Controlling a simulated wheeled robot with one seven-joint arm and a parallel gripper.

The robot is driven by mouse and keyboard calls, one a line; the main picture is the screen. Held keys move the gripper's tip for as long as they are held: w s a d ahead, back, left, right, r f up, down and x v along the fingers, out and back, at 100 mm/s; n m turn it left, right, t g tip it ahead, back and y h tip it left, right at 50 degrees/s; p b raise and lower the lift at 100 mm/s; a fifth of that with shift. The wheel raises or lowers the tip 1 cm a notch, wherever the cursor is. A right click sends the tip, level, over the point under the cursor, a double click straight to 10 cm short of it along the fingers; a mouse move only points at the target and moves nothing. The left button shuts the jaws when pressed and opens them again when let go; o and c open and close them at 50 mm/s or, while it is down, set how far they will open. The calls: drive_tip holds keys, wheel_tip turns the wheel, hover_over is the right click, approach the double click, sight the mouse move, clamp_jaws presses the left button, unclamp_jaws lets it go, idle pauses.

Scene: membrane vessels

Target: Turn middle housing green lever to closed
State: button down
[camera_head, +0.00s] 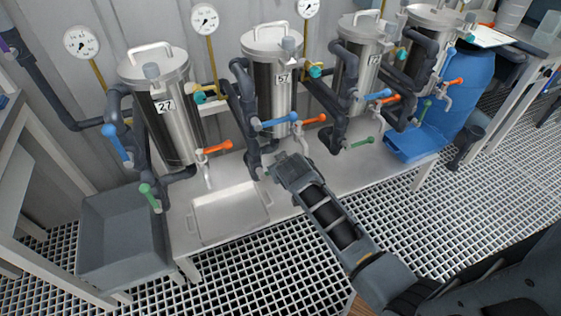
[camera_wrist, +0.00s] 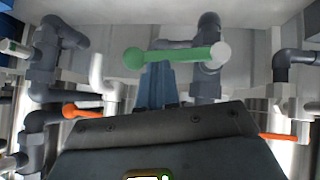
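The housing marked 57 (camera_head: 272,75) is a steel cylinder with a blue lever (camera_head: 279,121) and an orange lever (camera_head: 310,120) on its pipes. My gripper (camera_head: 277,163) is low in front of it and covers part of its lower pipework, so its green lever is not clear in the head view. In the wrist view a green lever (camera_wrist: 175,54) lies nearly level, its ball end at left and a pale hub at right. My gripper's narrow fingers (camera_wrist: 158,84) look close together, partly behind and below the lever. I cannot tell whether they touch it.
Housing 27 (camera_head: 158,105) stands left and housing 72 (camera_head: 361,60) right, each with its own levers. Green levers also show at left (camera_head: 149,197) and right (camera_head: 357,142). A shallow tray (camera_head: 228,231) and a grey bin (camera_head: 122,270) are at front left.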

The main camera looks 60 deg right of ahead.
drive_tip(key=shift+s+d+f, duration=0.1)
drive_tip(key=shift+d+f, duration=0.15)
drive_tip(key=shift+f, duration=0.15)
idle(0.5)
drive_tip(key=s+a+r+p, duration=0.4)
drive_tip(key=s+r, duration=0.2)
drive_tip(key=r, duration=0.5)
